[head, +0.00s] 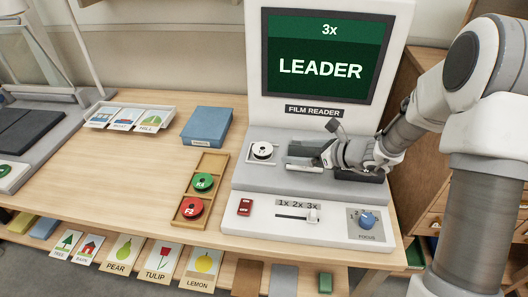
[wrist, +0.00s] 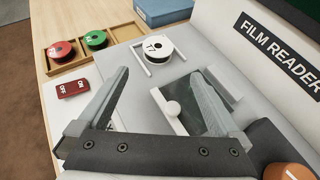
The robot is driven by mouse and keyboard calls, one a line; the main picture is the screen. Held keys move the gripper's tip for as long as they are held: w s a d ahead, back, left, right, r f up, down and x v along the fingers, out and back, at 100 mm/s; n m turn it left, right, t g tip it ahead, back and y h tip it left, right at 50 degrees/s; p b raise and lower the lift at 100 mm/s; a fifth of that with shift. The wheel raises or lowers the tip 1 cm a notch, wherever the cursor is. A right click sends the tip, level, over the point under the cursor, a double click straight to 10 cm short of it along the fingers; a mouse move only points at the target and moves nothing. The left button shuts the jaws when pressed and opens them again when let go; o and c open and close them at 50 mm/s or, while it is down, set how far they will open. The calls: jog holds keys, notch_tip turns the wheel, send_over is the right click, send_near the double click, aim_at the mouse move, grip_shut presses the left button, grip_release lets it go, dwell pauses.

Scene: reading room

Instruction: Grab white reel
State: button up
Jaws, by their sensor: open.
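The white reel (head: 262,150), marked T7, sits in a square white frame on the left of the film reader's grey deck. It also shows in the wrist view (wrist: 158,47), ahead of my fingers and apart from them. My gripper (head: 318,158) is over the deck to the right of the reel, in front of the screen. The right finger overlaps the glass plate in that view.
A wooden tray (head: 202,164) left of the reader holds a green reel (head: 203,183) and a red reel (head: 193,208). A blue box (head: 207,127) stands behind it. The film reader (head: 325,115) rises behind the deck, its screen reading LEADER. The table's left middle is clear.

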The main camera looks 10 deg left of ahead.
send_near(262, 148)
jog(key=shift+w+a+f+b, duration=0.2)
jog(key=shift+w+a+f, duration=0.15)
jog(key=shift+f, duration=0.1)
jog(key=shift+w+a+f+b, duration=0.15)
jog(key=shift+w+a+f, duration=0.15)
jog(key=shift+f, duration=0.2)
jog(key=shift+a+r+x, duration=0.1)
jog(key=shift+r+x, duration=0.05)
jog(key=shift+x, duration=1.3)
jog(key=shift+a+r+x, duration=0.1)
jog(key=shift+a+x, duration=0.05)
jog(key=shift+x, duration=1.3)
jog(key=shift+s, duration=0.1)
jog(key=c, duration=1.2)
jog(key=shift+c, duration=0.2)
jog(key=shift+r, duration=0.15)
